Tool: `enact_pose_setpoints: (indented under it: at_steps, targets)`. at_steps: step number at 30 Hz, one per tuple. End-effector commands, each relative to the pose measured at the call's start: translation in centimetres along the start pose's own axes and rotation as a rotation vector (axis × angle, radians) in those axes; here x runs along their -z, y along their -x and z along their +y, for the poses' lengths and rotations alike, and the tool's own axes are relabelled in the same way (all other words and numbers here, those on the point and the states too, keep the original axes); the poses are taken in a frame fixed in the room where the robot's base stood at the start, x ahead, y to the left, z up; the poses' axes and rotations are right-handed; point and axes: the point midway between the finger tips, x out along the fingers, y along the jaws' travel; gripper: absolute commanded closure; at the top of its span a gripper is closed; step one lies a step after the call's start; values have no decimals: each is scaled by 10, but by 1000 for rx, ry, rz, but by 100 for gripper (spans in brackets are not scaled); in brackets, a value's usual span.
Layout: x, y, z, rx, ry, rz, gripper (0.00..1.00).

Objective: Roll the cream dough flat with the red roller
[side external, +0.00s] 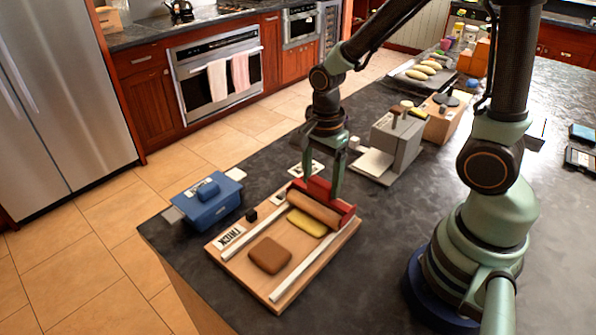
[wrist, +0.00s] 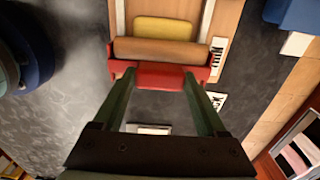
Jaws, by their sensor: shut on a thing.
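The red roller (side external: 345,209) has a red frame and a tan cylinder, and lies across the far end of the wooden board (side external: 228,261). My gripper (side external: 333,190) is shut on the red frame from above; in the wrist view my gripper (wrist: 158,78) has its fingers at the frame's middle. The cream dough (side external: 308,223), a yellowish slab, lies on the board right beside the cylinder. In the wrist view the dough (wrist: 163,29) shows just beyond the cylinder. I cannot tell whether roller and dough touch.
A brown slab (side external: 270,255) lies nearer on the board, between two pale rails (side external: 295,269). A blue lidded box (side external: 207,200) stands left of the board. A grey machine (side external: 396,142) stands behind. Dark counter right of the board is clear up to my base.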

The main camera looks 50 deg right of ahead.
Motion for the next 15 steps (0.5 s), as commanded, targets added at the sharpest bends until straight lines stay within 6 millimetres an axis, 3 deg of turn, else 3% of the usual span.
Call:
enact_pose_setpoints:
  at_steps: [15]
  targets:
    - [0,5,-1,4,1,0,81]
